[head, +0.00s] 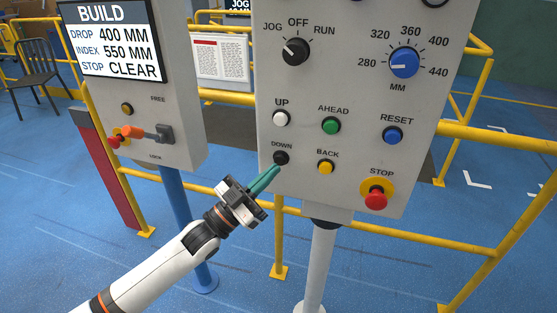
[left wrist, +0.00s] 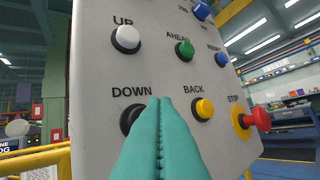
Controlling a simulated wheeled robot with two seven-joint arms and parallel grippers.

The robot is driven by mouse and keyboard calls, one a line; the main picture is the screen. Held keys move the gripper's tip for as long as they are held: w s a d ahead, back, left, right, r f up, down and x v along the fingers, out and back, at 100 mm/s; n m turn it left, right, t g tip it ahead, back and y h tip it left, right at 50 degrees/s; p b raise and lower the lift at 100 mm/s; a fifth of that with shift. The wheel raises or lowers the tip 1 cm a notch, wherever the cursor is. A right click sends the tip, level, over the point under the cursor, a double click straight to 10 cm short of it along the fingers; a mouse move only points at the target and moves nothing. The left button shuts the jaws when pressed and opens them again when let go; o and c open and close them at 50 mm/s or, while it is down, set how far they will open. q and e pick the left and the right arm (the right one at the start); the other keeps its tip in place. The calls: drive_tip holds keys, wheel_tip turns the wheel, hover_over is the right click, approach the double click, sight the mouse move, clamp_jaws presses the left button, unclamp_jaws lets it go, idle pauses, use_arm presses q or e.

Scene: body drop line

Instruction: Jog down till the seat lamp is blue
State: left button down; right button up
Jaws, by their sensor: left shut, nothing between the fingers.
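The black DOWN button (head: 281,157) sits at the lower left of the grey control panel (head: 350,80). In the left wrist view the DOWN button (left wrist: 131,118) is partly hidden behind my fingertips. My left gripper (head: 276,170) is shut, its teal fingers holding nothing, with the tips at or just in front of the DOWN button. I cannot tell whether they touch it. The mode knob (head: 296,51) points toward JOG. The blue MM dial (head: 404,63) points near 280. No seat lamp can be made out. My right gripper is not in view.
White UP (head: 280,118), green AHEAD (head: 331,126), yellow BACK (head: 326,167) and blue RESET (head: 393,136) buttons surround DOWN. A red STOP button (head: 375,199) is lower right. Yellow rails (head: 400,237) run behind.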

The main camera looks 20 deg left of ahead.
use_arm(q)
drive_tip(key=s+p, duration=0.2)
drive_tip(key=s, duration=0.4)
drive_tip(key=shift+a, duration=0.15)
idle(0.7)
